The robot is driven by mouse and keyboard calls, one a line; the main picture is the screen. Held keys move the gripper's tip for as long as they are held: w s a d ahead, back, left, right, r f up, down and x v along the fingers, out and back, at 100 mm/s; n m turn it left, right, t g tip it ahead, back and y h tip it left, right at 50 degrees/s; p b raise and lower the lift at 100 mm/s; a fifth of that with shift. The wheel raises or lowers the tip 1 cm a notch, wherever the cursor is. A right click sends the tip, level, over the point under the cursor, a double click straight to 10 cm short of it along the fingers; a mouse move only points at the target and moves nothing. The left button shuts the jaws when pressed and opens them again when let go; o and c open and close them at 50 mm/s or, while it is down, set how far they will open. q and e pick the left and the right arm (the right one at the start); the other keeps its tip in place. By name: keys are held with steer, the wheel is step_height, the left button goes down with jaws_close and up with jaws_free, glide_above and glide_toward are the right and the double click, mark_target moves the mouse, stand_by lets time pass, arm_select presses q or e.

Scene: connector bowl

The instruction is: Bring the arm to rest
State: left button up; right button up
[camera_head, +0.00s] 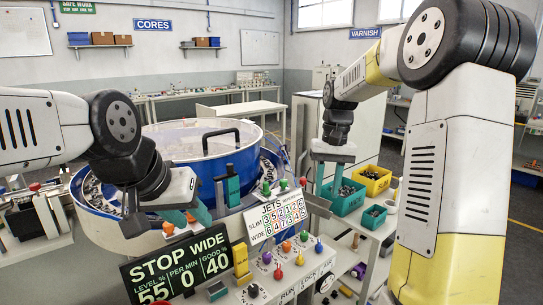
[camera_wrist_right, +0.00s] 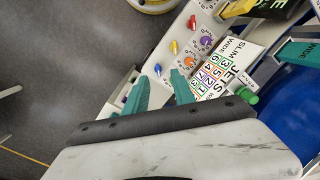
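My left gripper (camera_head: 189,215) reaches in from the left, in front of the blue bowl and above the control panel. Its teal fingers are apart, with nothing clearly seen between them. My right gripper (camera_head: 330,179) hangs fingers-down right of the bowl, near the green bin. Its two teal fingers also show in the right wrist view (camera_wrist_right: 160,90), spread apart with nothing between them. The big blue bowl (camera_head: 205,170) has a clear lid with a black handle (camera_head: 221,135). Part of its rim is hidden by my left arm.
A control panel (camera_head: 290,281) with coloured knobs stands in front, with a JETS card (camera_head: 276,217) and a black STOP WIDE sign (camera_head: 178,268). Green (camera_head: 344,206) and yellow (camera_head: 372,190) bins holding small parts stand at right. Open floor lies further right.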

steer(key=s+a+r+t, duration=0.1)
steer(key=s+r+t, duration=0.1)
steer(key=s, duration=0.8)
steer(key=s+r+n+t+y, duration=0.1)
steer(key=s+r+t, duration=0.2)
steer(key=s, duration=0.8)
steer(key=shift+s+a+r+t, duration=0.2)
steer(key=shift+a+r+t, duration=0.15)
steer(key=shift+t, duration=0.65)
